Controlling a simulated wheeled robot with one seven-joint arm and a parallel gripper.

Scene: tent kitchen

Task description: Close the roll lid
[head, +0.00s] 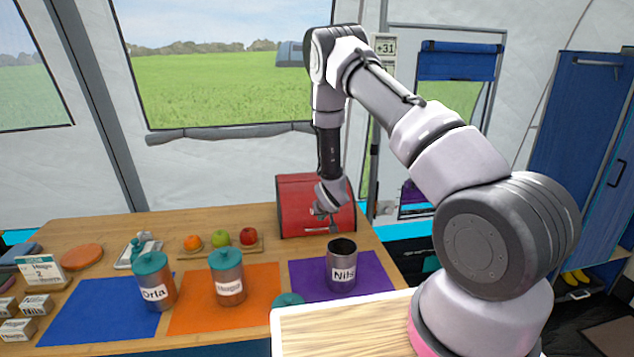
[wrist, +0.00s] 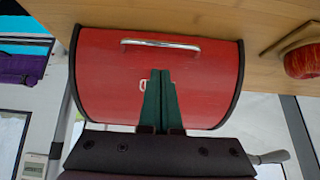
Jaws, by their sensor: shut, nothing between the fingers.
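The red roll-lid box (head: 290,205) stands at the back right of the wooden table. Its red lid (wrist: 105,75) fills the front in the wrist view, with no opening seen. The silver lid handle (wrist: 160,43) lies along the lid's lower edge, near the table; the wrist picture is upside down. My gripper (head: 322,212) is in front of the box, fingers together and empty. In the wrist view the dark green fingertips (wrist: 160,74) point at the lid, just above the handle. I cannot tell whether they touch the lid. My arm hides part of the box in the head view.
A grey canister (head: 341,268) labelled Nils stands on a purple mat (head: 375,278) in front of the box. A wooden board with fruit (head: 218,252) is left of it. Teal-lidded canisters stand on the orange mat (head: 262,290) and blue mat (head: 95,318).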

